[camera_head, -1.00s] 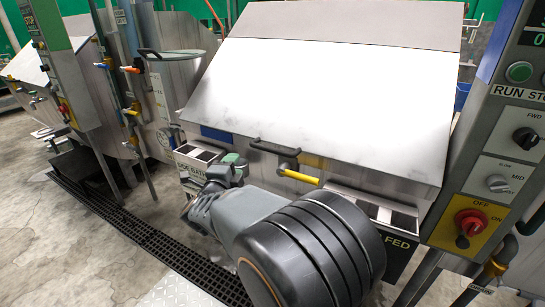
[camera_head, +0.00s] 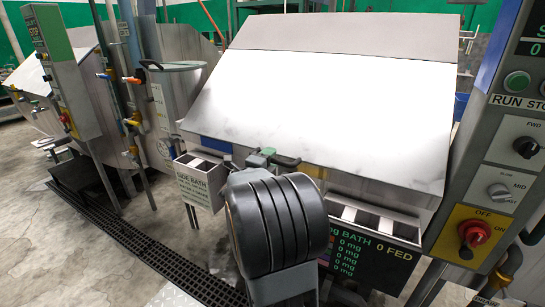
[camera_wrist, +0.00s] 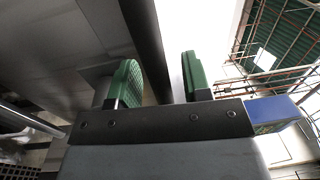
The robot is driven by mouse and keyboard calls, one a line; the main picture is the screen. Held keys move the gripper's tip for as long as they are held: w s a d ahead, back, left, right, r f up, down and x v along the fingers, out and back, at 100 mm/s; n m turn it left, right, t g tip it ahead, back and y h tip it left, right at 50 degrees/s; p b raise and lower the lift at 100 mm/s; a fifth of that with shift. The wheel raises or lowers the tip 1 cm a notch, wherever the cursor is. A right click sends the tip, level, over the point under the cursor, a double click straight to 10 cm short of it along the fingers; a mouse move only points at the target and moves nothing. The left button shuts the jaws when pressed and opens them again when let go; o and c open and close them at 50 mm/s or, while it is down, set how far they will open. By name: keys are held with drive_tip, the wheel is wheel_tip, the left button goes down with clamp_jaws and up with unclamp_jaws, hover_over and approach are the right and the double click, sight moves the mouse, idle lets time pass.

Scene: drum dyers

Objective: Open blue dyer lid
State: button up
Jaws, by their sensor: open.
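The dyer lid (camera_head: 320,105) is a large, pale metal sloping panel in the middle of the head view, and it is down over the drum. A strip of blue (camera_head: 217,144) shows below its lower left edge. The dark lid handle (camera_head: 287,162) sticks out at the lower edge, partly hidden by my arm. My gripper (camera_head: 262,158) is at the handle's left part. In the wrist view, my gripper (camera_wrist: 155,82) has its two green pads apart, with a dark bar (camera_wrist: 146,40) between them that looks like the handle. Contact with the pads cannot be told.
A side bath box (camera_head: 198,180) stands left of my arm, and open metal trays (camera_head: 375,217) are at right. A control panel (camera_head: 490,180) with a red switch borders the right side. Pipes with valves (camera_head: 130,110) stand at left. A floor grate (camera_head: 130,240) runs along the front.

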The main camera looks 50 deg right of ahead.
drive_tip(key=shift+x, duration=0.85)
drive_tip(key=shift+c, duration=0.2)
clamp_jaws()
